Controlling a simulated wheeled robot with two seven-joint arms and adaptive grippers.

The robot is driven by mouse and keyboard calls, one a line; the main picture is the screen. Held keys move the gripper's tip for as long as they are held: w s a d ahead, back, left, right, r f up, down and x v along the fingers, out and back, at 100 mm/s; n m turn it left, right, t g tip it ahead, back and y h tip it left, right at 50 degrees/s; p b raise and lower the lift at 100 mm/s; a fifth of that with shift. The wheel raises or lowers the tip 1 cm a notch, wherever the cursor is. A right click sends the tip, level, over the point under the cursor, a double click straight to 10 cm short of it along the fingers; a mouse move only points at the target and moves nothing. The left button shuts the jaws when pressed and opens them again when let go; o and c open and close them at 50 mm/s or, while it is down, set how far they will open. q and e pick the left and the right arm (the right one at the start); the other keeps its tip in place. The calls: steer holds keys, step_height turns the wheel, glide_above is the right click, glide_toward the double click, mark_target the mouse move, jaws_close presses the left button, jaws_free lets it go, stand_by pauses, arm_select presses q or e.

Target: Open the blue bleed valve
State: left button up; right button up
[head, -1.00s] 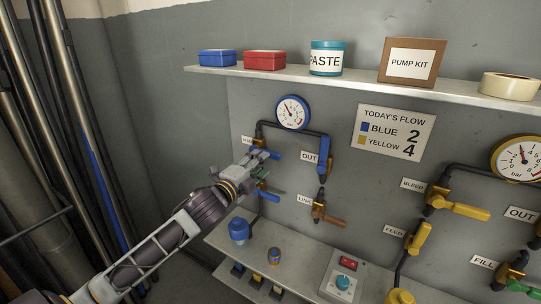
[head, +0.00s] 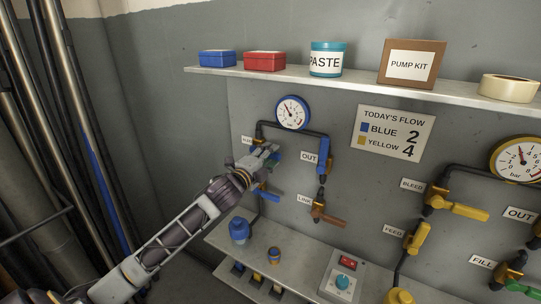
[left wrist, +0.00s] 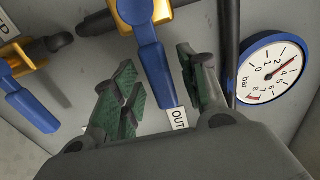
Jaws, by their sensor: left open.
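The upper-left blue-handled valve has a yellow body and a blue lever (left wrist: 150,70) in the left wrist view. In the head view my left gripper (head: 270,154) mostly covers this valve, and its label is partly hidden. My left gripper (left wrist: 155,88) is open, with one green-padded finger on each side of the lever. The lever lies between the fingers; I cannot tell whether either pad touches it. A second blue lever (head: 266,194) sits below it on the panel and shows at the left of the left wrist view (left wrist: 30,108). My right gripper is not in view.
A blue-rimmed gauge (head: 292,112) is above the valve, and the blue OUT valve (head: 324,155) is to its right. A brown-handled valve (head: 328,219) is lower right.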

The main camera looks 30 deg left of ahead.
arm_select(q)
steer(key=shift+w, duration=0.55)
jaws_close()
